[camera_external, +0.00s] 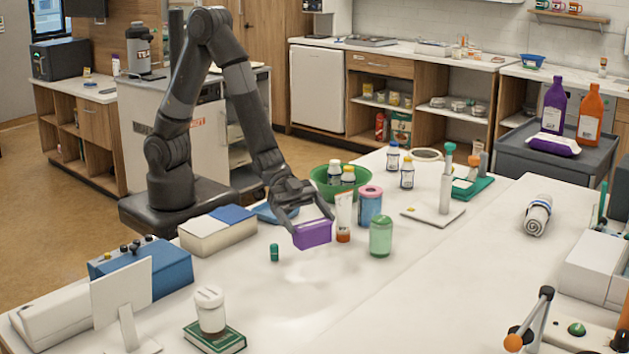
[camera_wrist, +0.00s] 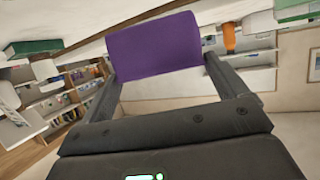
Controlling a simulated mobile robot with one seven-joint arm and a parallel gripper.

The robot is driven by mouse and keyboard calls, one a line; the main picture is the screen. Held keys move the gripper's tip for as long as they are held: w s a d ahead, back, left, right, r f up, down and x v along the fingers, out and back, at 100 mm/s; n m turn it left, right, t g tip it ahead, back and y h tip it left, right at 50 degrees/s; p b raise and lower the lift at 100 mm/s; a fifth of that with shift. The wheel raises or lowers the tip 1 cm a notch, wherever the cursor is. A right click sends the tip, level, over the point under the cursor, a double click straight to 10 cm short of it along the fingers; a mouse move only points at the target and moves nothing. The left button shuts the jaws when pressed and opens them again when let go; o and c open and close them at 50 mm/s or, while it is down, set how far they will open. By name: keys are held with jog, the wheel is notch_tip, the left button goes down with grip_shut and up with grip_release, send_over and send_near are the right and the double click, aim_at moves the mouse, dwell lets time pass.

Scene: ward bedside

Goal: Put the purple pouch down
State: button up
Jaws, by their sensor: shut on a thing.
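The purple pouch (camera_external: 313,234) is a small box-like block held in the air above the white table (camera_external: 330,292). My gripper (camera_external: 308,221) is shut on it, with one finger at each end. In the wrist view the purple pouch (camera_wrist: 154,46) fills the space between the two fingertips of my gripper (camera_wrist: 160,68), and it looks slightly tilted there. The table under it looks bare, with a faint shadow.
A white-and-orange tube (camera_external: 343,217), a pink-and-blue can (camera_external: 369,206) and a green jar (camera_external: 381,236) stand close on the right. A small green bottle (camera_external: 274,252) stands to the left. A green bowl (camera_external: 331,183) with bottles is behind. The table's front middle is clear.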

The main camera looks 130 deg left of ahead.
notch_tip(320, 180, up, 12)
jog(key=s+a+m+h, duration=0.1)
jog(key=s+a, duration=0.4)
jog(key=a, duration=0.4)
jog(key=s+a, duration=0.5)
jog(key=a, duration=0.3)
jog(key=shift+w+f, duration=0.15)
jog(key=shift+f, duration=4.55)
jog(key=shift+w+f, duration=0.1)
jog(key=shift+f, duration=4.55)
jog(key=shift+f, duration=0.15)
jog(key=o, duration=0.7)
jog(key=v, duration=1.2)
jog(key=shift+r, duration=0.25)
